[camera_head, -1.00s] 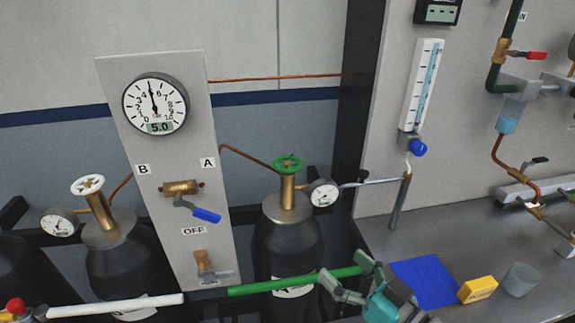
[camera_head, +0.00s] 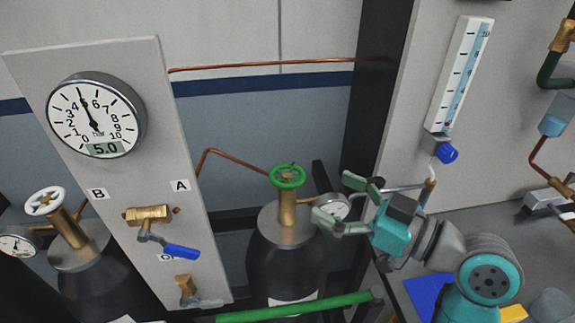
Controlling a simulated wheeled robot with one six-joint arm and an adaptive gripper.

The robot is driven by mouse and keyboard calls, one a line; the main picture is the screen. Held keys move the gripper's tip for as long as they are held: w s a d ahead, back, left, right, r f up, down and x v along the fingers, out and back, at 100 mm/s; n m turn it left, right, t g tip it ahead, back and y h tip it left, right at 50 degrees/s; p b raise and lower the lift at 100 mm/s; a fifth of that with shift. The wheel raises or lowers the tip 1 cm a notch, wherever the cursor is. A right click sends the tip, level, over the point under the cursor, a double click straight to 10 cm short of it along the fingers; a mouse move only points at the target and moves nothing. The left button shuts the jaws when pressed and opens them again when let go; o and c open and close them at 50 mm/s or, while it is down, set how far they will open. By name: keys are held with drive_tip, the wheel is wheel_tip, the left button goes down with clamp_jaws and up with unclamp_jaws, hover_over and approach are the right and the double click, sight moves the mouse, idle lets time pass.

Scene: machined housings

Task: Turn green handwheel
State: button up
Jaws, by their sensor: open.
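The green handwheel (camera_head: 287,176) sits on top of a brass valve stem (camera_head: 287,208) on the black gas cylinder (camera_head: 287,262) in the middle of the view. My gripper (camera_head: 335,200) is open and empty, to the right of the handwheel and apart from it. Its two fingers point left, one above the other in the picture. The fingers partly cover the small round gauge (camera_head: 338,207) at the cylinder's side.
A grey panel (camera_head: 110,190) with a large dial and a blue lever (camera_head: 182,252) stands left. A white handwheel (camera_head: 45,201) tops another cylinder. A green bar (camera_head: 295,306) crosses low in front. A flow tube (camera_head: 461,75) with a blue knob (camera_head: 446,153) is at right.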

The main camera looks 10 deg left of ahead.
sight(273, 168)
drive_tip(key=x, duration=0.9)
drive_tip(key=shift+w+a, duration=0.15)
drive_tip(key=shift+a, duration=0.2)
drive_tip(key=c, duration=1.2)
